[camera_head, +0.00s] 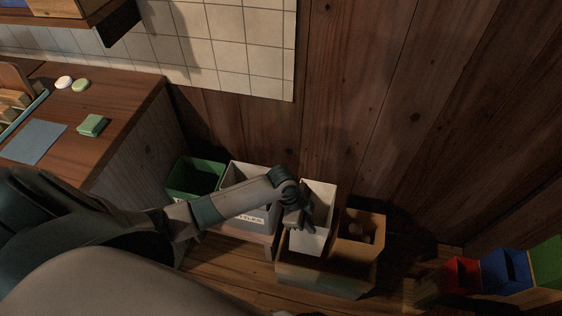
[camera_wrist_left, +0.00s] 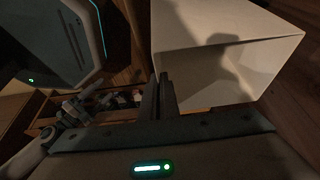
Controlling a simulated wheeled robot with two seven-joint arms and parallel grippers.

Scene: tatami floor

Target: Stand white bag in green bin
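The white bag (camera_head: 321,196) is an upright, open-topped white box, standing right of the grey bin. In the left wrist view the bag (camera_wrist_left: 190,25) fills the upper right. My left gripper (camera_head: 306,224) is at the bag's left rim; in the left wrist view its fingers (camera_wrist_left: 165,80) are close together across that rim and look shut on it. The contact itself is partly hidden. The green bin (camera_head: 194,180) stands at the far left of the row, apart from the bag. My right gripper (camera_wrist_left: 72,108) shows small in the left wrist view; its opening is unclear.
A grey labelled bin (camera_head: 236,178) stands between green bin and bag, partly covered by my left arm. A brown box (camera_head: 364,226) stands right of the bag. Red (camera_head: 461,273) and blue (camera_head: 503,270) bins are at the lower right. A wooden counter (camera_head: 130,103) is at the left.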

